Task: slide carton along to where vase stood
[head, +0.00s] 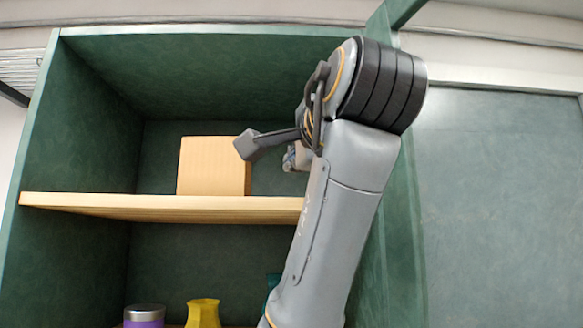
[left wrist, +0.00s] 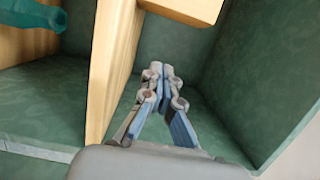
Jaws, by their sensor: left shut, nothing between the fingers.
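The carton (head: 213,165) is a plain tan box standing on the upper shelf of a green cabinet, left of my left gripper (head: 291,158). A dark part of my wrist covers its upper right edge in the head view. The gripper is mostly hidden behind my own arm there. A yellow vase (head: 203,314) stands in the lower compartment. My right gripper is not in view.
The pale wooden shelf board (head: 160,207) runs beneath the carton; it also shows in the left wrist view (left wrist: 112,60). A purple container with a grey lid (head: 144,316) and a partly hidden teal object (head: 273,280) are below. Shelf space left of the carton is clear.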

